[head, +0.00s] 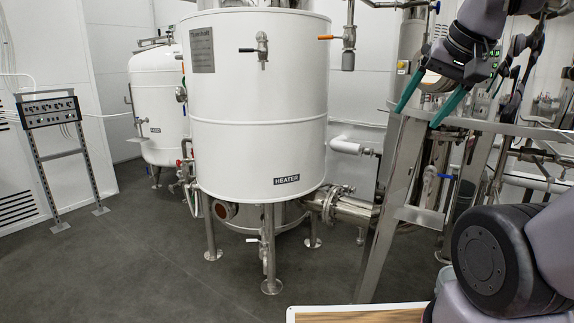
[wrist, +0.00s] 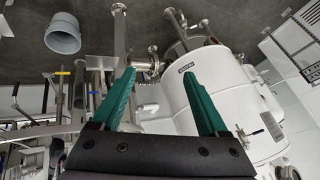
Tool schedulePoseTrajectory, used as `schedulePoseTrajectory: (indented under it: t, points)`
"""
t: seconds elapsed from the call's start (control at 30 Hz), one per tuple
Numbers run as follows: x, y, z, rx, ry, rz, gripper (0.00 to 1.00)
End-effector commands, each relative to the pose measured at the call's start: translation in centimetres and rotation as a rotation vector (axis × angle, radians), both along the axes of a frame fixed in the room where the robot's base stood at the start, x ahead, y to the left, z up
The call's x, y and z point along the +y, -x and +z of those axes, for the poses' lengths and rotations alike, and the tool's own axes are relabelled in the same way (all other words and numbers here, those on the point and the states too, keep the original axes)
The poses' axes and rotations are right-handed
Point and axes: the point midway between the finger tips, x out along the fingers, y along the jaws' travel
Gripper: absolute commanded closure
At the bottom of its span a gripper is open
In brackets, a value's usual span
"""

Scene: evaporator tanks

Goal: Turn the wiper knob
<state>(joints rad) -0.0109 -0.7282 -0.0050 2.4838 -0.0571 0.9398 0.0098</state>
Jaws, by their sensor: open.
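A grey control panel (head: 48,109) with rows of small dark knobs stands on a metal frame at the far left of the head view. The panel also shows at the right edge of the wrist view (wrist: 297,42). Its labels are too small to read, so I cannot tell which knob is the wiper knob. My gripper (head: 415,117) is at the upper right of the head view, far from the panel. Its two teal fingers are spread apart with nothing between them, as the wrist view (wrist: 158,74) also shows.
A large white heater tank (head: 259,110) on steel legs stands mid-view, between my gripper and the panel. A smaller white tank (head: 158,95) stands behind it. Steel pipes and rails (head: 400,200) crowd the right. Grey floor (head: 140,260) is clear at the left front.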

Motion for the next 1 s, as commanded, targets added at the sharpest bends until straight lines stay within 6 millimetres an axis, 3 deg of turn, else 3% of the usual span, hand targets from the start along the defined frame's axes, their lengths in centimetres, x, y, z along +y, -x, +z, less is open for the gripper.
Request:
schedulePoseTrajectory:
  t: [0.27,0.37,0.47,0.73,1.0]
  points:
    - [0.4,-0.1,0.4,-0.018,-0.024,-0.013,0.23]
    - [-0.3,-1.3,1.1,0.025,0.024,-0.037,0.23]
    - [-1.8,-3.8,2.5,0.091,0.119,-0.098,0.23]
    - [-6.6,-15.0,8.7,0.129,0.452,-0.422,0.23]
    - [-8.3,-27.2,15.2,-0.127,0.655,-0.783,0.23]
